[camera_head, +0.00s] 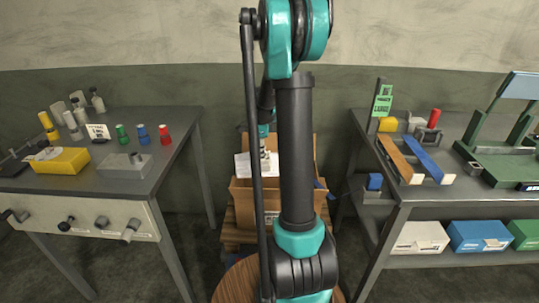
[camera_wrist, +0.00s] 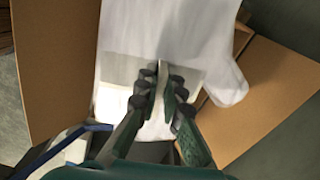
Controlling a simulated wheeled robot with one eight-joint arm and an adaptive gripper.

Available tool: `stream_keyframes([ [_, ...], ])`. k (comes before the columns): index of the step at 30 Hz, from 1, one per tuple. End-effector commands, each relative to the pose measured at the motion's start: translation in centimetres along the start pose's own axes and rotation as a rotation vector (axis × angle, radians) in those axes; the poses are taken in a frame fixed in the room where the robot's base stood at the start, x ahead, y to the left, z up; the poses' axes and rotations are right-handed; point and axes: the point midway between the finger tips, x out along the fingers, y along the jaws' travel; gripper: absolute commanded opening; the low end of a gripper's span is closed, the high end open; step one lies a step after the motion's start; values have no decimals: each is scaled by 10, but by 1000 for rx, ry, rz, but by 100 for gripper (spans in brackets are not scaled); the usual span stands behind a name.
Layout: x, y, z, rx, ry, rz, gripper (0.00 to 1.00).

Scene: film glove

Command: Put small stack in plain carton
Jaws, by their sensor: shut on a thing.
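The plain carton (camera_head: 245,198) is brown cardboard and stands open between the two benches. In the wrist view its brown flaps (camera_wrist: 270,95) spread on both sides. My gripper (camera_wrist: 163,82) is shut on the small stack (camera_wrist: 130,38), a white, thin, glove-shaped stack with a thumb-like lobe at the right. The stack also shows in the head view (camera_head: 246,168) as a white sheet over the carton opening. The fingers pinch it near its lower edge. I cannot tell whether it touches the carton. My arm hides part of the carton and most of my gripper in the head view.
The carton rests on a wooden pallet (camera_head: 231,236). A left bench (camera_head: 75,182) holds a yellow box (camera_head: 62,161) and small bottles. A right bench (camera_head: 400,187) holds brown and blue strips, with white, blue and green boxes on its shelf.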

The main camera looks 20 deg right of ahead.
Motion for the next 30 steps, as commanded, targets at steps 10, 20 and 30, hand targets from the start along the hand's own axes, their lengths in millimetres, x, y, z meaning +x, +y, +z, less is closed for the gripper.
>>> stream_keyframes([
  [10,-5,2,-11,205,0,0,0],
  [20,-2,2,-11,202,0,-1,0],
  [30,22,2,-11,201,0,-1,0],
])
